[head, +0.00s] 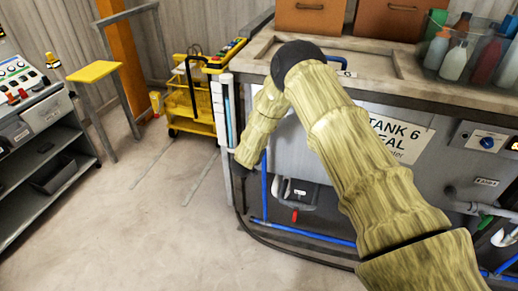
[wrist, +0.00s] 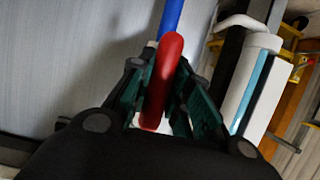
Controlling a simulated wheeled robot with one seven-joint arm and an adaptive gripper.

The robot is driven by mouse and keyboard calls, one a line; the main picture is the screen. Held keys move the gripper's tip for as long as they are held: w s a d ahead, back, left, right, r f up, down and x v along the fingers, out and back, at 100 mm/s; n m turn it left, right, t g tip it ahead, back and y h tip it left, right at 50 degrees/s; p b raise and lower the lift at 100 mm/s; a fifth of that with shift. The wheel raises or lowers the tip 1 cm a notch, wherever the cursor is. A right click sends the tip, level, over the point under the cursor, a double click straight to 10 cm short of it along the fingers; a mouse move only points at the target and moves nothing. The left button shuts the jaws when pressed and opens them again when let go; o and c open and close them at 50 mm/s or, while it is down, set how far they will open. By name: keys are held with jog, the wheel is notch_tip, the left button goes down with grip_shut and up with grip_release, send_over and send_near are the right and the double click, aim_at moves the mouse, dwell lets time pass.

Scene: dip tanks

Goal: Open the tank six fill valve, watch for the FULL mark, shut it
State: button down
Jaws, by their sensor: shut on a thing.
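In the wrist view my gripper (wrist: 160,75) is closed around a red valve handle (wrist: 168,58), with a finger on each side. A blue pipe (wrist: 170,16) runs up behind the handle; it also shows in the head view (head: 263,180). In the head view my arm hides the gripper and this handle. A white upright gauge with a blue strip (wrist: 250,85) stands to the right in the wrist view, and at the tank's left corner in the head view (head: 230,115). No FULL mark is readable.
Another red handle (head: 295,215) hangs low on the tank front. Bottles in a clear bin (head: 475,50) and brown boxes (head: 310,18) stand on top. A yellow cart (head: 190,105), yellow stool (head: 95,72) and control desk (head: 30,95) stand left. The floor between is clear.

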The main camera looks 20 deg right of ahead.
jog(key=shift+s+f, duration=0.1)
jog(key=c, duration=1.3)
grip_release()
jog(key=v, duration=1.2)
jog(key=shift+a, duration=0.1)
